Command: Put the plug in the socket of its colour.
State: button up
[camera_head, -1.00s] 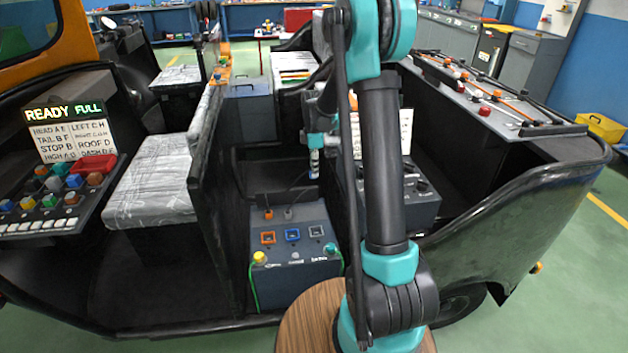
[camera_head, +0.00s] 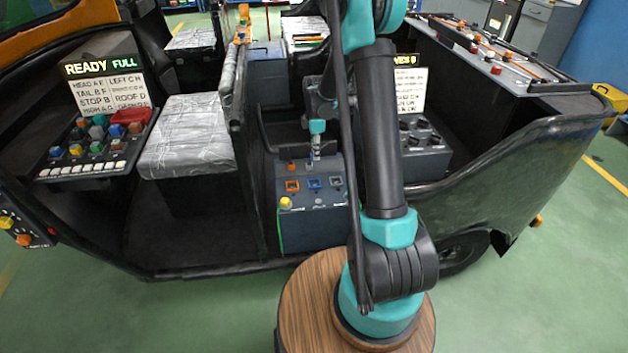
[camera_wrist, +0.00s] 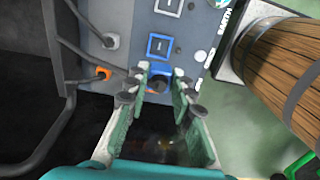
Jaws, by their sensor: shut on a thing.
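The grey socket box shows an orange socket (camera_head: 292,185), a blue socket (camera_head: 314,183) and a grey socket (camera_head: 336,182) in a row. In the wrist view the blue socket (camera_wrist: 160,45) and the grey socket (camera_wrist: 168,6) lie just beyond my fingertips. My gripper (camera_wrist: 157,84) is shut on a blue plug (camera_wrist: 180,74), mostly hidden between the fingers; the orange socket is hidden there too. In the head view my gripper (camera_head: 315,160) is over the box, behind the sockets. An orange plug (camera_wrist: 103,73) and a grey plug (camera_wrist: 112,41) stand in the box to one side.
A yellow knob (camera_head: 285,203) is on the box front. A black bar frame (camera_wrist: 65,75) runs close beside the box. A knob box (camera_head: 425,155) stands to the right, and a wrapped seat (camera_head: 187,140) to the left.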

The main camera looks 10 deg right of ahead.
notch_tip(320, 180, down, 13)
jog(key=shift+f, duration=0.1)
dwell(0.4)
jog(key=shift+f, duration=0.1)
jog(key=o, duration=1)
notch_tip(320, 180, up, 12)
jog(key=shift+r, duration=0.1)
jog(key=s+d+r+m+t, duration=0.1)
jog(key=s+r+m, duration=0.1)
jog(key=s+m, duration=0.4)
jog(key=s+d+r+m+t, duration=0.1)
jog(key=s+r+m, duration=0.2)
jog(key=s, duration=1.1)
jog(key=s+d+r+m+t, duration=0.2)
jog(key=s+r+m, duration=0.1)
jog(key=s+m, duration=0.6)
jog(key=shift+s+r, duration=0.25)
jog(key=shift+s, duration=0.45)
